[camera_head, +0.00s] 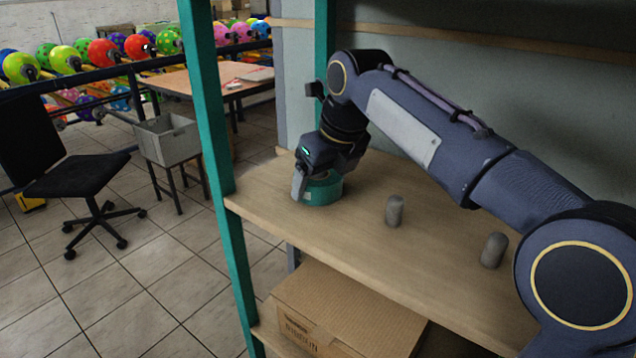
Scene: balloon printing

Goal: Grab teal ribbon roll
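The teal ribbon roll (325,190) lies flat on the wooden shelf (300,220), near its left end. My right gripper (308,184) points down over the roll. One grey finger is at the left side of the roll, touching it or very close. The other finger is hidden behind the gripper body and the roll, so I cannot tell whether the gripper is closed on it. The roll rests at shelf level. My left gripper is out of view.
Two grey cylinders, one mid-shelf (395,211) and one further right (493,250), stand under my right arm. A teal shelf post (215,150) rises at the left front. A cardboard box (345,315) sits on the lower shelf. A black chair (75,175) stands further left.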

